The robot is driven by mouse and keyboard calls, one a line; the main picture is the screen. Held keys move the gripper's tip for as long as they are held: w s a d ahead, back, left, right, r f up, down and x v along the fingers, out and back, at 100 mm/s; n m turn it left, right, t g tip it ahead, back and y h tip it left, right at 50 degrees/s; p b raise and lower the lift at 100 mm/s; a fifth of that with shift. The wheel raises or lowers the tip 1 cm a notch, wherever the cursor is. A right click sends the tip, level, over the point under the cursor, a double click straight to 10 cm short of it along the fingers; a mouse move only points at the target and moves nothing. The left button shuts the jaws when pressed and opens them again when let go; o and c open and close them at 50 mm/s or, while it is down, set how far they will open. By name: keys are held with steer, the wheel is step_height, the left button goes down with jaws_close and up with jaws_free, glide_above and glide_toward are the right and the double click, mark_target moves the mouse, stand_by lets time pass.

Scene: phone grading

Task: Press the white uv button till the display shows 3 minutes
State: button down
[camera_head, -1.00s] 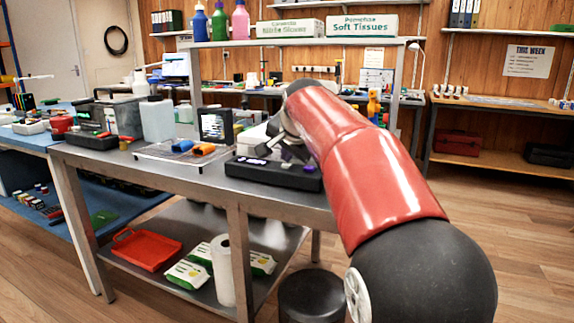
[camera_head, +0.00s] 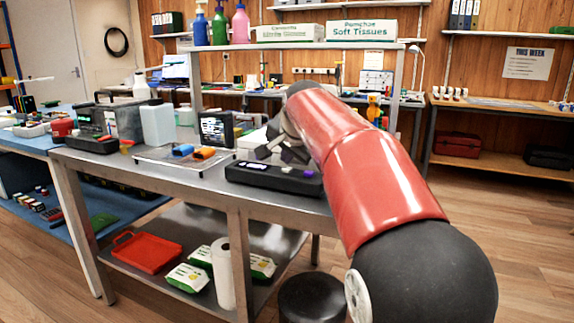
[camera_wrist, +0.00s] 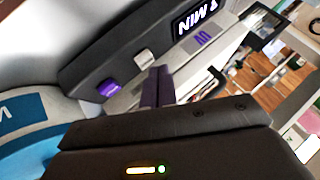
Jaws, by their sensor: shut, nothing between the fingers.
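The black UV device (camera_head: 240,174) lies on the steel table in the head view. In the wrist view its casing (camera_wrist: 82,60) runs across the top, with a lit display (camera_wrist: 196,17) that appears to read 1 MIN, seen upside down. A UV label (camera_wrist: 202,39) is beside the display. The white button (camera_wrist: 145,57) and a purple button (camera_wrist: 109,88) sit along the casing. My gripper (camera_wrist: 157,74) is shut and empty. Its fingertips appear just beside the white button in the picture; I cannot tell whether they touch. In the head view my gripper (camera_head: 278,152) is over the device.
A wire rack (camera_head: 165,160) with blue and orange items lies left of the device. A black screen (camera_head: 215,130) and a translucent bottle (camera_head: 158,123) stand behind the rack. A raised shelf (camera_head: 300,46) spans the back of the table.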

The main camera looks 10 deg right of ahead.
mark_target(288, 170)
steer(key=shift+r, duration=0.3)
steer(key=shift+r+p, duration=2.05)
steer(key=shift+r, duration=0.35)
